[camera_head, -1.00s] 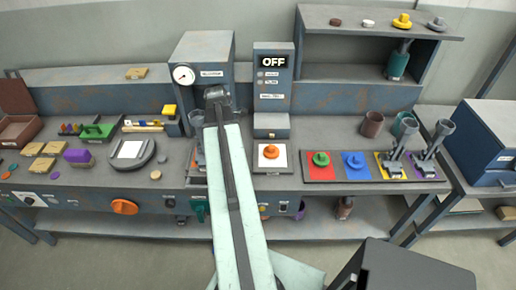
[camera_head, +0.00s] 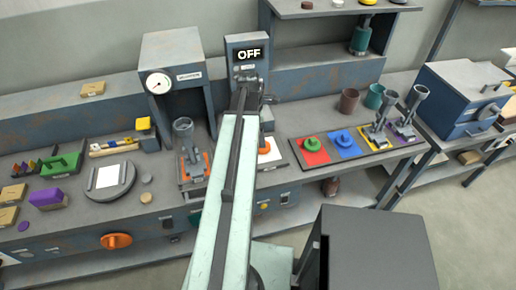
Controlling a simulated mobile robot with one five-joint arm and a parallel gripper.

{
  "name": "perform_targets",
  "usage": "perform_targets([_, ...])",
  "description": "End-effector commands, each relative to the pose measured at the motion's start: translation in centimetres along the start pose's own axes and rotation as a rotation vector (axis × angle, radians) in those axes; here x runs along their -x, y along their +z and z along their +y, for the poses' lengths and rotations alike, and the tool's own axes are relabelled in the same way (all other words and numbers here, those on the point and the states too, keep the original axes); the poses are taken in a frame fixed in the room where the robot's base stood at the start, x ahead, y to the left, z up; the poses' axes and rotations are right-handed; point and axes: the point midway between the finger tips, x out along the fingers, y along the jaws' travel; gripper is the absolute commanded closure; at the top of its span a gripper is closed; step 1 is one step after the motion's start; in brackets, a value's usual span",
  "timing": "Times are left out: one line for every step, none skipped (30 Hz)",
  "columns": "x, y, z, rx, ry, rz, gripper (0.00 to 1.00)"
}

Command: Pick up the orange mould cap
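The orange mould cap (camera_head: 264,147) sits on a white square on the bench, below the panel reading OFF. My arm covers its left side. My gripper (camera_head: 247,93) is at the far end of my long pale arm, in front of the OFF panel and above and beyond the cap in the picture. It appears apart from the cap. Its fingers are small and dark here, and I cannot tell whether they are open or shut.
Right of the cap are a red mat with a green cap (camera_head: 311,144), a blue cap (camera_head: 343,136), and funnel-topped tools (camera_head: 385,107) on yellow and purple mats. An orange knob (camera_head: 116,241) is on the bench front.

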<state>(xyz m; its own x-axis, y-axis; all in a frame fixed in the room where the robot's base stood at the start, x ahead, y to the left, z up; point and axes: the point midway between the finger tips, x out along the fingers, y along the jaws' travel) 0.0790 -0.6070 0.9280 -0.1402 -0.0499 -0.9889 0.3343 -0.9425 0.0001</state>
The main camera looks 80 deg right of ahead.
Motion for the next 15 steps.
perform_targets([-1.4, -0.2, 0.0, 0.002, 0.000, 0.000, 0.11])
perform_targets([-1.6, -0.3, 0.0, 0.002, 0.001, 0.000, 0.11])
perform_targets([-1.8, -0.3, 0.1, 0.003, 0.001, 0.000, 0.11])
perform_targets([-1.7, -0.3, 0.1, 0.004, 0.001, 0.000, 0.11])
perform_targets([-1.6, -0.3, 0.1, 0.005, 0.001, 0.000, 0.11])
perform_targets([-1.6, -0.3, 0.1, 0.005, 0.001, 0.000, 0.11])
perform_targets([-1.7, -0.3, 0.1, 0.005, 0.001, 0.000, 0.11])
perform_targets([-1.9, -0.3, 0.1, 0.005, 0.001, 0.000, 0.11])
perform_targets([-2.3, -0.3, 0.1, 0.005, 0.001, 0.000, 0.11])
perform_targets([-2.8, -0.3, 0.1, 0.005, 0.001, 0.000, 0.11])
perform_targets([-3.3, -0.2, 0.1, 0.005, 0.001, 0.000, 0.11])
perform_targets([-4.0, -0.1, 0.1, 0.005, 0.001, 0.000, 0.11])
perform_targets([-4.6, -0.1, 0.1, 0.005, 0.001, 0.000, 0.11])
perform_targets([-5.1, 0.0, 0.2, 0.004, 0.001, 0.000, 0.11])
perform_targets([-5.9, 0.1, 0.2, 0.005, 0.001, 0.000, 0.11])
